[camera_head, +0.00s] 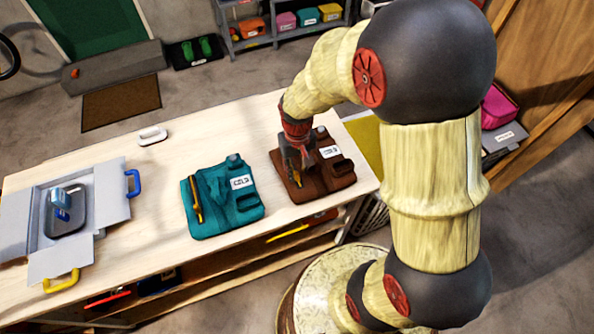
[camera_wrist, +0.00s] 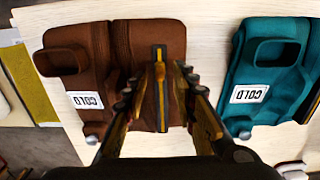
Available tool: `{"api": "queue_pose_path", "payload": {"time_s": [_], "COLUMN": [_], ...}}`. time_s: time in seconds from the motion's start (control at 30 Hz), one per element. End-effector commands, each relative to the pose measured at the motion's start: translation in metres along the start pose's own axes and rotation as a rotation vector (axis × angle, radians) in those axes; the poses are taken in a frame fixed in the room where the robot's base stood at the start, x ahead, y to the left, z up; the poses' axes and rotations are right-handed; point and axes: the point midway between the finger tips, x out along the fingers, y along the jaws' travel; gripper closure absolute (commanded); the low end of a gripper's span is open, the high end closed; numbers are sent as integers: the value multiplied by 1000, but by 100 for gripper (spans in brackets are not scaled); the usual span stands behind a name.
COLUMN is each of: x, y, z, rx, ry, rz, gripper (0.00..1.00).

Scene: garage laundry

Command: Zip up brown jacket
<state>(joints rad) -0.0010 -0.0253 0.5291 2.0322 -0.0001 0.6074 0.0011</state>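The brown jacket (camera_head: 318,182) lies folded on the light wooden table, with a white "COLD" label; it also shows in the wrist view (camera_wrist: 97,48). Its zipper strip (camera_wrist: 160,90), dark with a yellow line, runs up the middle of the wrist view. My gripper (camera_head: 294,170) is over the left part of the jacket and hides some of it. In the wrist view, the fingers of my gripper (camera_wrist: 158,76) are apart, one on each side of the zipper strip. I cannot tell whether they touch the cloth.
A teal jacket (camera_head: 222,208) with a yellow zipper and "COLD" label lies left of the brown one. A grey open box (camera_head: 112,200) with blue and yellow handles is at the far left. A white oblong piece (camera_head: 152,136) lies near the back edge. Table between them is clear.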

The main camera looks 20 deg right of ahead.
Motion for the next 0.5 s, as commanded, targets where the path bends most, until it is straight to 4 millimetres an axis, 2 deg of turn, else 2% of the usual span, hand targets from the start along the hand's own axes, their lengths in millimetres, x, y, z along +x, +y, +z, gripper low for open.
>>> {"api": "queue_pose_path", "payload": {"time_s": [0.03,0.2,0.5], "x": [7,16,17], "y": [0,0,0], "z": [0,0,-1], "rx": [0,0,0], "ry": [-1,1,2], "rz": [0,0,0], "gripper": [73,73,74]}}
